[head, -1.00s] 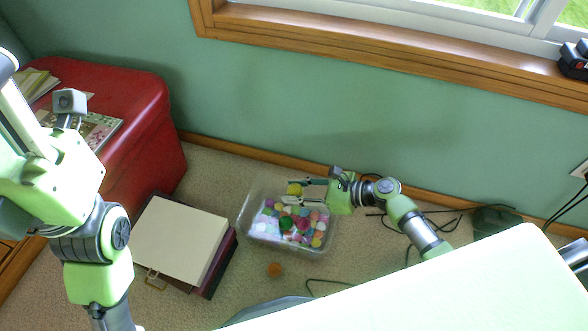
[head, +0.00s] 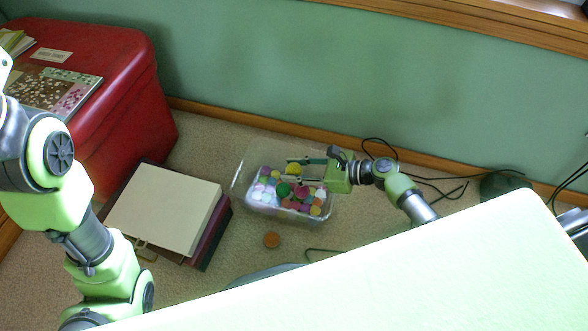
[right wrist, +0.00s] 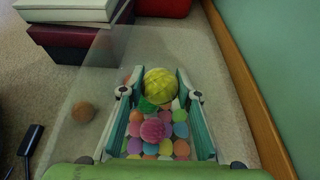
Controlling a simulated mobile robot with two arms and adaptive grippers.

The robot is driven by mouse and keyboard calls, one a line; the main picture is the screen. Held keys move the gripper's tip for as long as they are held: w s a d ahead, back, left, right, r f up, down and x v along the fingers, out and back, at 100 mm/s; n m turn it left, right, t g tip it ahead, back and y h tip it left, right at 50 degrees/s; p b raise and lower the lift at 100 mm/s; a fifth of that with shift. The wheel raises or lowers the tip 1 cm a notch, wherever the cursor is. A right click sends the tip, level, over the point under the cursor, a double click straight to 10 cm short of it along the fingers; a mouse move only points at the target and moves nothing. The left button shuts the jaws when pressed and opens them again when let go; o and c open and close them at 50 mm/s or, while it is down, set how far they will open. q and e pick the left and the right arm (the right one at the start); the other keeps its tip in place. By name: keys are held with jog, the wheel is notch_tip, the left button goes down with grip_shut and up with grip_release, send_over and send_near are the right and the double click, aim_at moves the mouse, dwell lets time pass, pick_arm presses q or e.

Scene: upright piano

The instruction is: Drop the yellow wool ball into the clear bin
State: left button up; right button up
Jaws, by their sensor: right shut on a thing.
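The yellow wool ball (head: 294,169) is held between the fingertips of my right gripper (head: 300,169). In the right wrist view the ball (right wrist: 160,84) shows at the tips of the fingers (right wrist: 160,88), above the bin's contents. The clear bin (head: 239,178) stands on the carpet by the wall and holds many coloured wool balls. My right gripper reaches in from the right over the bin's back half. How high the ball is above the contents is hard to tell. My left arm shows at the left edge, but its gripper is out of view.
An orange ball (head: 271,240) lies on the carpet in front of the bin. A dark red box with a cream top (head: 165,208) stands left of it. A red chest (head: 95,95) carries magazines (head: 55,92). Black cables (head: 445,190) lie on the floor at right.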

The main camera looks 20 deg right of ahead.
jog(key=o, duration=0.9)
jog(key=v, duration=1.2)
